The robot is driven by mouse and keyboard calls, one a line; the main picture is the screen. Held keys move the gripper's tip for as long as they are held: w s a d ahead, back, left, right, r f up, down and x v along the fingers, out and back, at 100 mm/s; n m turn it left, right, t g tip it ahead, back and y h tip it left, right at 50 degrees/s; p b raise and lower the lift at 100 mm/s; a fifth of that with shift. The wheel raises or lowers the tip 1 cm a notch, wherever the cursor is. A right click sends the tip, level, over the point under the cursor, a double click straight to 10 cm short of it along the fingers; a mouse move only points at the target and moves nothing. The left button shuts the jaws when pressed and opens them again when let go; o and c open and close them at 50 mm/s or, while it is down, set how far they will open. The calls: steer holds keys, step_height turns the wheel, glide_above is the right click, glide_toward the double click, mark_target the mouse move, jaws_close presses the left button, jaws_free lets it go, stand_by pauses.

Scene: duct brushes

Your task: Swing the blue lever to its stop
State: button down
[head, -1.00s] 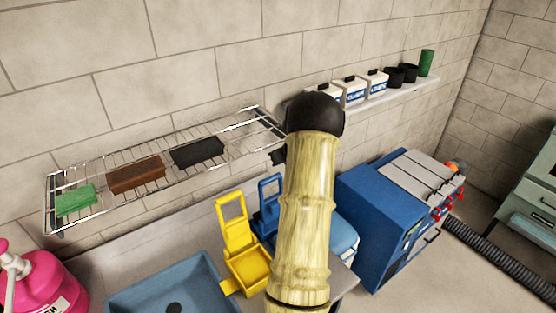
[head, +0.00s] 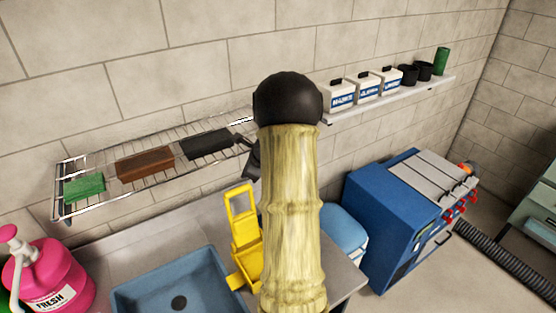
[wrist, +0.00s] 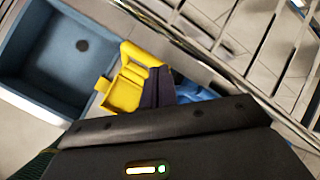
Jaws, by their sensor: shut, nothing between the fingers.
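The blue lever shows in the wrist view as a blue piece (wrist: 195,92) just right of my gripper (wrist: 158,88), partly covered by my dark wrist housing. In the head view my arm hides it. A yellow lever piece (wrist: 130,85) of similar kind is left of my gripper in the wrist view; it also stands beside the sink in the head view (head: 244,235). My gripper's dark fingers are shut and empty, seen over the gap between yellow and blue. I cannot tell whether they touch either one.
A blue sink basin (head: 170,285) lies left of the yellow piece. A wire rack (head: 75,213) with green, brown and black blocks hangs on the wall above. A pink bottle (head: 48,278) stands far left; a blue machine (head: 385,215) stands right.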

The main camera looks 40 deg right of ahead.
steer(key=s+a+f+n+g+b, duration=0.2)
steer(key=s+a+f+n+b, duration=0.1)
steer(key=a+n, duration=0.6)
steer(key=s+a+f+n+g+b, duration=0.15)
steer(key=s+a+n+b, duration=0.35)
steer(key=a, duration=0.7)
steer(key=s+a+f+n+b, duration=0.3)
steer(key=s+a+n, duration=0.6)
steer(key=n, duration=0.6)
step_height(320, 180, down, 2)
steer(key=shift+s+a+f+g, duration=0.2)
steer(key=shift+s+g, duration=0.25)
steer(key=shift+s, duration=0.45)
steer(key=shift+w, duration=0.1)
